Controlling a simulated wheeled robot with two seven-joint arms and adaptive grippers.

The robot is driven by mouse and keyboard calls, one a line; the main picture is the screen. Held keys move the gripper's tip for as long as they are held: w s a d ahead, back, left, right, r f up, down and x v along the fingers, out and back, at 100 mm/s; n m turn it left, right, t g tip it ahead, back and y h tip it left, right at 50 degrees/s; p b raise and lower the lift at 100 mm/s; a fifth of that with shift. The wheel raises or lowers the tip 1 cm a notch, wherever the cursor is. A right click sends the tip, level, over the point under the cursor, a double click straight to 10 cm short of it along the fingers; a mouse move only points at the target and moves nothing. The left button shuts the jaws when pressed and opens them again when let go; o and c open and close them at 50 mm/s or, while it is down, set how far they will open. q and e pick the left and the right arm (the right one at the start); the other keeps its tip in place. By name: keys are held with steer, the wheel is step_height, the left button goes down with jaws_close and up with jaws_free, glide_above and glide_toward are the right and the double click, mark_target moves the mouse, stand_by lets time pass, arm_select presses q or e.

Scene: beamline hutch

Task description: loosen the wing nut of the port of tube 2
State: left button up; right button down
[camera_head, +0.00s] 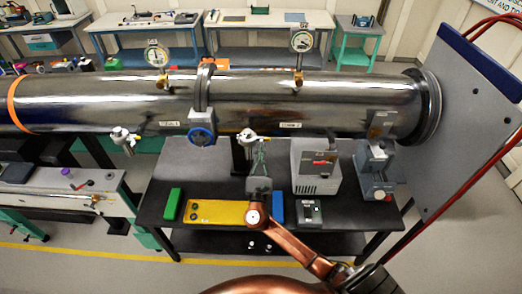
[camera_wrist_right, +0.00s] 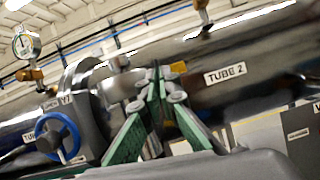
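Tube 2 is the right-hand stretch of the shiny steel pipe (camera_head: 345,102); its "TUBE 2" label (camera_wrist_right: 225,75) reads clearly in the right wrist view. Its port (camera_head: 247,135) is a small pale metal fitting with a yellow part, low on the pipe's front. In the right wrist view the port (camera_wrist_right: 121,86) is partly behind my fingers, and I cannot pick out the wing nut. My right gripper (camera_head: 261,150) reaches up to the port from below; its green fingers (camera_wrist_right: 156,84) converge with tips close together. Whether they grip anything is unclear. My left gripper is out of view.
A blue handwheel valve (camera_head: 202,136) sits just left of the port, with another port (camera_head: 124,137) farther left. Below is a dark table (camera_head: 225,180) with a yellow plate (camera_head: 215,212), a grey box (camera_head: 315,166) and a green block (camera_head: 173,204). A large grey panel (camera_head: 465,105) stands right.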

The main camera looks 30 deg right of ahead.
steer(key=shift+d+r, duration=0.1)
steer(key=shift+r, duration=0.25)
steer(key=c, duration=2.3)
jaws_free()
steer(key=shift+f, duration=0.1)
steer(key=shift+o, duration=0.5)
steer(key=shift+f, duration=0.1)
steer(key=shift+f, duration=0.1)
steer(key=v, duration=0.8)
steer(key=shift+d, duration=0.1)
